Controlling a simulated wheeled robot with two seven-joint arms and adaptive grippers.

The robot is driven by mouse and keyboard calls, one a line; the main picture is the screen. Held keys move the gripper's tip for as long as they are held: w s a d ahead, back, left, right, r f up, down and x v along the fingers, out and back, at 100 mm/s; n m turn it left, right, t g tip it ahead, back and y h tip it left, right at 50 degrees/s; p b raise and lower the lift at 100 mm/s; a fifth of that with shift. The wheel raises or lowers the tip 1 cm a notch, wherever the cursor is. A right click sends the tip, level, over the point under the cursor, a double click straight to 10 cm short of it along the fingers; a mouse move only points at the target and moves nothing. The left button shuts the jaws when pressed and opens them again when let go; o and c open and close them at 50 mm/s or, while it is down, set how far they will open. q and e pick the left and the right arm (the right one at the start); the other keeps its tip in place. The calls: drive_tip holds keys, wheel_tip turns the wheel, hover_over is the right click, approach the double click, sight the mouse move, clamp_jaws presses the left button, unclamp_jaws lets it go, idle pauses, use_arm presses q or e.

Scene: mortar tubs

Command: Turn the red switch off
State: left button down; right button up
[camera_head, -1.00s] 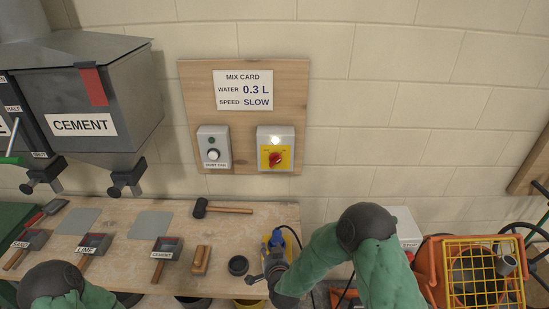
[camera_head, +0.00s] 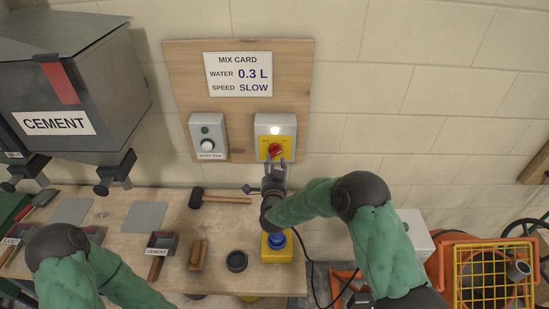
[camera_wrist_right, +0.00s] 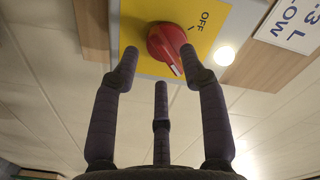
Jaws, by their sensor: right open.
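The red switch (camera_head: 275,150) is a rotary knob on a yellow plate in a grey box on the wooden wall board. A white lamp above it is lit. In the right wrist view the red knob (camera_wrist_right: 168,46) shows close up, with the word OFF on the yellow plate beside it. My right gripper (camera_head: 275,163) is open just below and in front of the knob, its fingers spread around the knob's near side. I cannot tell whether they touch it. My left arm shows at the lower left, but its gripper is out of view.
A dust fan box (camera_head: 208,137) is left of the switch, under the mix card (camera_head: 238,74). The workbench (camera_head: 170,199) below holds a mallet (camera_head: 222,198), a cement scoop (camera_head: 161,244) and a blue-and-yellow device (camera_head: 277,246). A cement hopper (camera_head: 75,95) hangs at left.

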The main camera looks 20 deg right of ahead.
sight(275, 152)
drive_tip(key=x, duration=0.3)
drive_tip(key=shift+w, duration=0.2)
clamp_jaws()
